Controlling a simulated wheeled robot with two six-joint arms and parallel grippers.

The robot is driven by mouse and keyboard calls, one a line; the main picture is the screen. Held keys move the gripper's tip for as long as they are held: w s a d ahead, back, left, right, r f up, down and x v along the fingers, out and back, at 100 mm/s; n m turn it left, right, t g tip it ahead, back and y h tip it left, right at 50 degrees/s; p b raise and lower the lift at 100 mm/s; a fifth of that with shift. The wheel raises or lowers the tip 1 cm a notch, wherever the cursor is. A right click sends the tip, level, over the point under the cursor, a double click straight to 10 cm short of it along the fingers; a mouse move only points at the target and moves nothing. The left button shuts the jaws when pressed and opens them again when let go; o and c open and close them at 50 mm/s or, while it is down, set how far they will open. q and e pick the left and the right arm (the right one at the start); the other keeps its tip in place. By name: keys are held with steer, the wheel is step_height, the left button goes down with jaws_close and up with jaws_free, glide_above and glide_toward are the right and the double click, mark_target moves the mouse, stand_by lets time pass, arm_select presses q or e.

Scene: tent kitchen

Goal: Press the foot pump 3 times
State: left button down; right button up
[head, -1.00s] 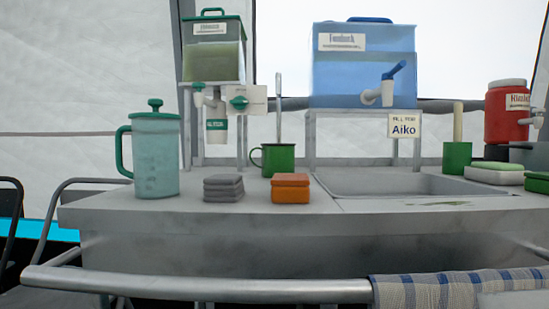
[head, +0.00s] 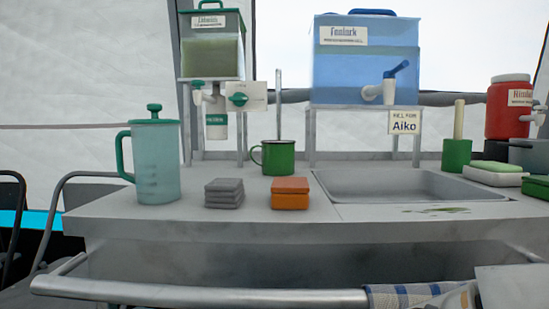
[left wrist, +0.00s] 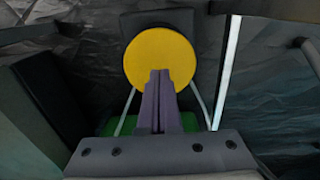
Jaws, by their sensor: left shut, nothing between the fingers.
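In the left wrist view, a round yellow pad (left wrist: 143,57), which looks like the foot pump's pedal, is near the middle, with a dark block (left wrist: 155,20) behind it. Part of a green base (left wrist: 110,126) shows below, between thin pale bars. My left gripper (left wrist: 160,72) is shut and empty, its fingers pointing at the yellow pad and covering its lower middle. I cannot tell whether the fingertips touch it. The head view does not show the pump or my left gripper. My right gripper is not clearly seen in any view.
A grey counter (head: 300,222) with a sink (head: 410,187) spans the head view. A metal rail (head: 200,293) with a checked towel (head: 415,294) runs along its front. A pale upright bar (left wrist: 228,70) and a dark green block (left wrist: 35,115) flank the pad in the wrist view.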

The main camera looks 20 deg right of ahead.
arm_select(q)
steer(key=shift+f, duration=0.1)
stand_by(0.3)
steer(key=shift+f+b, duration=1.55)
steer(key=shift+f, duration=1.2)
steer(key=shift+r, duration=0.1)
steer(key=shift+r+p, duration=2.6)
steer(key=shift+r, duration=0.2)
